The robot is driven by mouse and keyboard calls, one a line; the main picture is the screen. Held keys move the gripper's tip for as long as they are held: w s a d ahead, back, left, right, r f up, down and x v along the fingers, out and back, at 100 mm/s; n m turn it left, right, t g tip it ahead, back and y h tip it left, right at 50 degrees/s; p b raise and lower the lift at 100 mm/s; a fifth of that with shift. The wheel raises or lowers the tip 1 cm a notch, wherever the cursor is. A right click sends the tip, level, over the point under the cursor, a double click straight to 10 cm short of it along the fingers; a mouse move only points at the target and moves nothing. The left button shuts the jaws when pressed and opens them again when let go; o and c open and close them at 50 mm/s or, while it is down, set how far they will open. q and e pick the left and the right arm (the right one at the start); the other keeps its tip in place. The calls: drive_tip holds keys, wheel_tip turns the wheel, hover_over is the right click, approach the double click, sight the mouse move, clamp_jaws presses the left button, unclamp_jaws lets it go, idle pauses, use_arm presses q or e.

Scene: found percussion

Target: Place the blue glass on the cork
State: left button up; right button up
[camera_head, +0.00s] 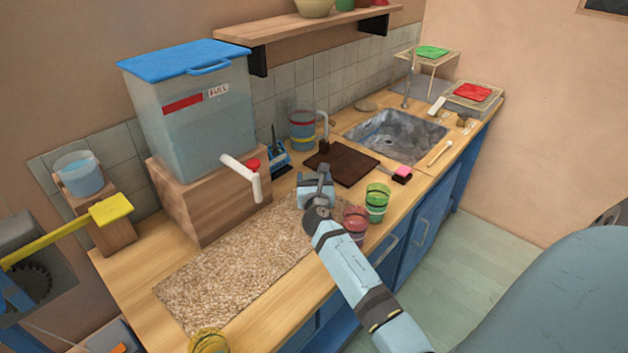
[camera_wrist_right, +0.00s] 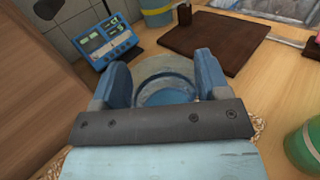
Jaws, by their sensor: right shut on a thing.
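The blue glass (camera_wrist_right: 165,70) sits between the two fingers of my right gripper (camera_wrist_right: 163,85) in the wrist view. It has a round clear rim and a blue lower part. In the head view my right gripper (camera_head: 317,183) is shut on it and mostly hides it. The cork (camera_head: 235,275) is a long speckled mat lying on the wooden counter. My right gripper is at the mat's far right end. I cannot tell whether the glass touches anything below. My left gripper is not in view.
A red glass (camera_head: 355,218) and a green glass (camera_head: 377,198) stand close to the right of my right gripper. A dark board (camera_head: 342,163) lies behind it. A water tank (camera_head: 195,115) with a white spout (camera_head: 240,175) stands left. Most of the mat is bare.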

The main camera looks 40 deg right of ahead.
drive_tip(key=shift+f, duration=0.15)
drive_tip(key=o, duration=1.5)
drive_tip(key=shift+o, duration=0.2)
drive_tip(key=shift+s+a, duration=0.1)
drive_tip(key=v, duration=1.1)
drive_tip(key=shift+s+a+r, duration=0.2)
drive_tip(key=shift+s+a, duration=0.05)
drive_tip(key=shift+s, duration=0.05)
